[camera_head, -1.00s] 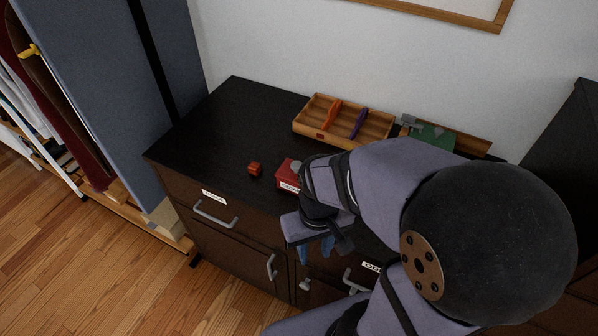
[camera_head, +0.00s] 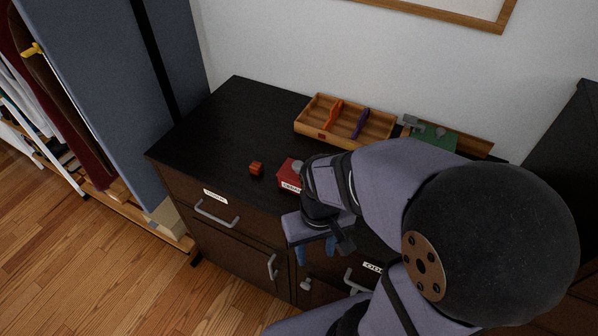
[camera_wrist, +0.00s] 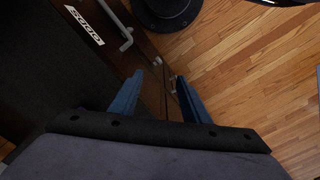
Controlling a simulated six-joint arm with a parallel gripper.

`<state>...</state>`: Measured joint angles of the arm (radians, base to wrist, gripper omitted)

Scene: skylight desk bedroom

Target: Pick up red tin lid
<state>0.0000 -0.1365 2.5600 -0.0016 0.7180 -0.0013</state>
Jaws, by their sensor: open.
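A red tin (camera_head: 289,177) with a white label on its front stands on the dark dresser top. A grey round knob or piece shows on its top, which looks like its lid (camera_head: 298,166). My arm hides the tin's right side. My gripper (camera_head: 316,250) is in front of the dresser's front edge, to the right of and below the tin in the head view. Its blue fingers point down. In the wrist view my gripper (camera_wrist: 156,98) is open, with nothing between its fingers. The tin is not in the wrist view.
A small red block (camera_head: 256,168) lies left of the tin. A wooden tray (camera_head: 313,136) with orange and purple pieces is at the back, beside a green item (camera_head: 437,137). The dresser top (camera_head: 225,125) is clear on the left. Drawer handles (camera_head: 216,214) stick out in front.

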